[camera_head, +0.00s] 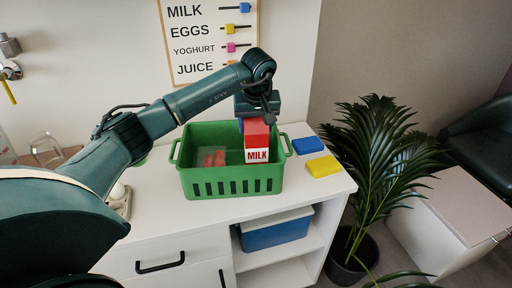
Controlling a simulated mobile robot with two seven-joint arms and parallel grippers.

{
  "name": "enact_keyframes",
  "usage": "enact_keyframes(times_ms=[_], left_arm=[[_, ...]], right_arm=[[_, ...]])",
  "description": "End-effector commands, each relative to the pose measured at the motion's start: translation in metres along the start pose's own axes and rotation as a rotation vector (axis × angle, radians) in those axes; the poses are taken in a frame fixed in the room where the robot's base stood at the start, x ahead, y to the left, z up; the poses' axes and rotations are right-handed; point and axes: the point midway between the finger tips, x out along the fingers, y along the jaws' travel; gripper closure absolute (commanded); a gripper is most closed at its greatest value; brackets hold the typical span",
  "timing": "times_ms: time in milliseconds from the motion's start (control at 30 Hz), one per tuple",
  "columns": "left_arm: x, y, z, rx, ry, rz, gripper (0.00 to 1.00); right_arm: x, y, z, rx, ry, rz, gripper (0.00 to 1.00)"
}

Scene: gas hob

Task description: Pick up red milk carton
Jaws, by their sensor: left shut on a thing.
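The red milk carton (257,140) has a red top and a white lower part marked MILK. It is upright at the right part of the green basket (233,187), in front of the far wall in this view. My left gripper (256,116) comes from above and is shut on the carton's top; its fingers are mostly hidden. Whether the carton's base touches the basket floor is hidden or cannot be told. My right gripper is not in view.
Red items in a clear box (212,157) lie in the basket's left part. Blue (307,145) and yellow (323,166) blocks lie to its right on the white counter (155,205). A plant (372,160) stands at the right. A clear glass (46,149) is at the left.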

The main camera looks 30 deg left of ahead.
Motion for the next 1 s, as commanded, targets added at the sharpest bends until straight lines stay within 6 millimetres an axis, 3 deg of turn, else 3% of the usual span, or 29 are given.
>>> enact_keyframes(times_ms=[467,867,1000], left_arm=[[0.000,0.000,0.000,-0.001,0.000,0.000,1.00],[-0.004,0.000,-0.002,-0.002,0.005,0.004,1.00],[-0.018,0.001,-0.007,-0.003,0.008,0.005,1.00]], right_arm=[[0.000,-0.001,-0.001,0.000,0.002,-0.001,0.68],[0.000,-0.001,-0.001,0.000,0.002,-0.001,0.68],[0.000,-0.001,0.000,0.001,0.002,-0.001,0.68]])
